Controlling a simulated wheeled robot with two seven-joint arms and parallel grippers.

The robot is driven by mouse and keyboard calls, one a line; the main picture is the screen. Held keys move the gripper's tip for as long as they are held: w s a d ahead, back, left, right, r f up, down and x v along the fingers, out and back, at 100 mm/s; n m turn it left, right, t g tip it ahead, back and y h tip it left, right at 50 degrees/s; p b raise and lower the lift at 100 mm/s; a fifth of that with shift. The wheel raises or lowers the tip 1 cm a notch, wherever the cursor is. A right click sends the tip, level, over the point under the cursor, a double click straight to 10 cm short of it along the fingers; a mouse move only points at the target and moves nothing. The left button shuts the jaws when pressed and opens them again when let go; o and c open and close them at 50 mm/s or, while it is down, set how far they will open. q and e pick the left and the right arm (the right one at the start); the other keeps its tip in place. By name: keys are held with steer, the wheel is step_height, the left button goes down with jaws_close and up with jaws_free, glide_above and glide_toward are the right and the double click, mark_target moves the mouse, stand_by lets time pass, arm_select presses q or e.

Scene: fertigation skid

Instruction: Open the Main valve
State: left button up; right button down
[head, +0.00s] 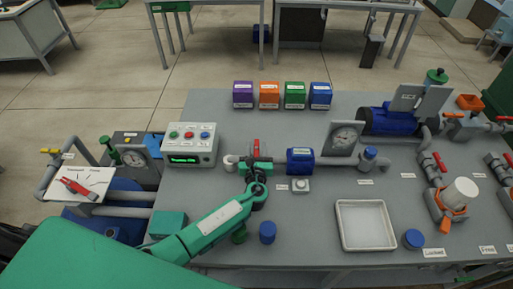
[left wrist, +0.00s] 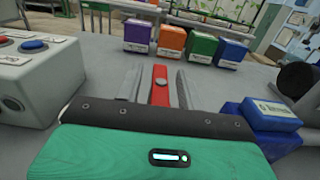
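A red valve lever (head: 256,147) stands on the pipe line in the middle of the bench, between a white pipe end (head: 230,163) and a blue unit (head: 301,163). Its label is too small to read, so I cannot tell if it says Main. My left gripper (head: 257,164) is at this valve and hides much of its body. In the left wrist view the red lever (left wrist: 160,86) lies between the two grey fingers (left wrist: 158,88), with a narrow gap on each side. The fingers look open around it. My right gripper is not in view.
A control box (head: 191,145) with buttons stands left of the valve. Purple, orange, green and blue boxes (head: 268,95) line the back. A gauge (head: 344,137), white tray (head: 365,225) and blue caps (head: 267,232) are nearby. Other red-handled valves (head: 440,162) stand at right.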

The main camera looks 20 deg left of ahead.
arm_select(q)
jaws_close()
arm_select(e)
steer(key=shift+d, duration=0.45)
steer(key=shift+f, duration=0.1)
